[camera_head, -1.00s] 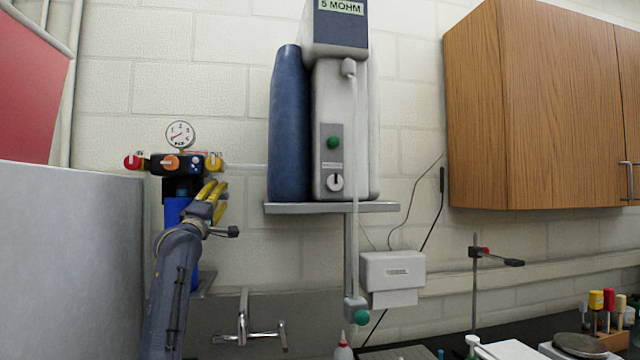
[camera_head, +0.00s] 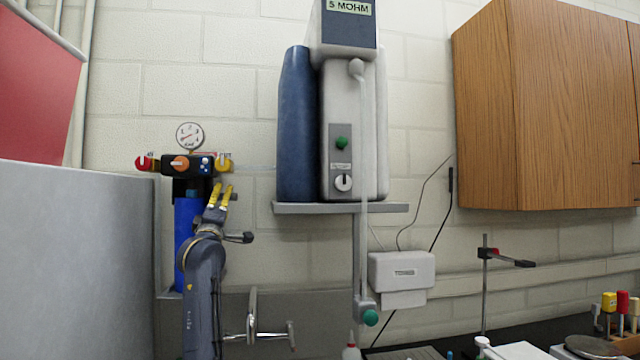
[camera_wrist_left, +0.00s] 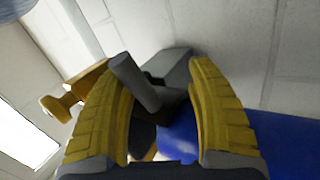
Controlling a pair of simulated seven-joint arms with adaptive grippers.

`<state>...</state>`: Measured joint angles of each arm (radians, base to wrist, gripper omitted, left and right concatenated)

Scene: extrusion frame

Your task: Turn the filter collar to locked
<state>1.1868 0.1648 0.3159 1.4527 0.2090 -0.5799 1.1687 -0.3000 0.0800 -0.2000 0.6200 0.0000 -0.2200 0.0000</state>
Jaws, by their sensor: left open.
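The blue filter housing (camera_head: 186,230) hangs under a black valve head at the left of the head view. A dark collar (camera_head: 183,187) sits at the housing's top. My left gripper (camera_head: 221,193), with yellow fingers, is at the right side of the collar, fingers pointing up. In the left wrist view, the gripper (camera_wrist_left: 160,78) is open, with a grey lever (camera_wrist_left: 136,82) showing between the fingers. I cannot tell whether the fingers touch it. The blue housing (camera_wrist_left: 275,142) shows behind the right-hand finger. My right gripper is not in view.
Above the collar are a pressure gauge (camera_head: 190,136), a red knob (camera_head: 144,163), an orange knob (camera_head: 180,162) and a yellow valve handle (camera_head: 224,163) close above my fingertips. A grey panel (camera_head: 75,255) stands left. A metal tap (camera_head: 253,315) is below right.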

